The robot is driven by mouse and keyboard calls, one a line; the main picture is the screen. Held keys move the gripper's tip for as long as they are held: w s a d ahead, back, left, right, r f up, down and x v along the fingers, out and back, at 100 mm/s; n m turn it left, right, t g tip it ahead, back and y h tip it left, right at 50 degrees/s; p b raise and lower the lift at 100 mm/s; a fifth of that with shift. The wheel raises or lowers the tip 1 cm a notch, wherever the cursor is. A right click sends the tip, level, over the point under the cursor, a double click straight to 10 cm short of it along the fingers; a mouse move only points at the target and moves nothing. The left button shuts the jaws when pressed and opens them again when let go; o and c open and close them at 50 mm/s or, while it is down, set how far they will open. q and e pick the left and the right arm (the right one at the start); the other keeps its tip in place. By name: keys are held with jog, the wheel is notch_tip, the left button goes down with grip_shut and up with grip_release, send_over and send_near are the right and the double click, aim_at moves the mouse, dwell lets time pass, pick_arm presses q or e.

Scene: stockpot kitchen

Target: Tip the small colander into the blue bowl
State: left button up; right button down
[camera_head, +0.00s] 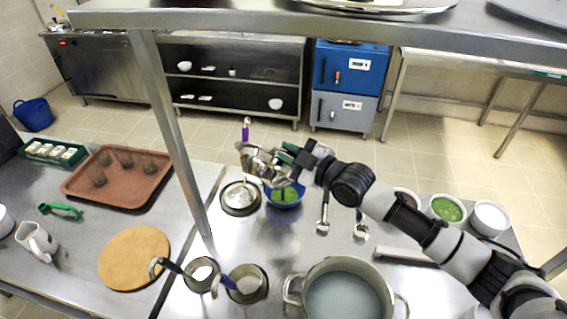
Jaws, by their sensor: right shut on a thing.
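The small metal colander (258,165) is held in the air by my right gripper (288,155), which is shut on it. The colander looks tilted and hangs over the back left edge of the blue bowl (297,199). The blue bowl stands on the steel counter and has green contents (284,194). The colander and gripper hide part of the bowl's far side. I cannot tell what is inside the colander. My left gripper is not in view.
A round dark-rimmed dish (240,210) stands left of the bowl. Two ladles (323,222) lie to its right. A large pot (342,296) and two metal containers (248,284) stand in front. A shelf post (172,135) rises at left.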

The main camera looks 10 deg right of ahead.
jog(key=w+d+m+b, duration=0.1)
jog(key=b, duration=0.1)
jog(key=w+d+m+b, duration=0.1)
jog(key=b, duration=0.1)
jog(key=shift+w+d+r, duration=0.1)
jog(key=shift+w+d, duration=0.05)
jog(key=shift+w, duration=0.25)
jog(key=w+d+f+m+g+b, duration=0.2)
jog(key=w+d+m+b, duration=0.6)
jog(key=w+b, duration=0.3)
jog(key=shift+w+d+f+b, duration=0.3)
jog(key=shift+d+b, duration=0.45)
jog(key=shift+b, duration=1.2)
jog(key=shift+s, duration=0.15)
dwell(1.2)
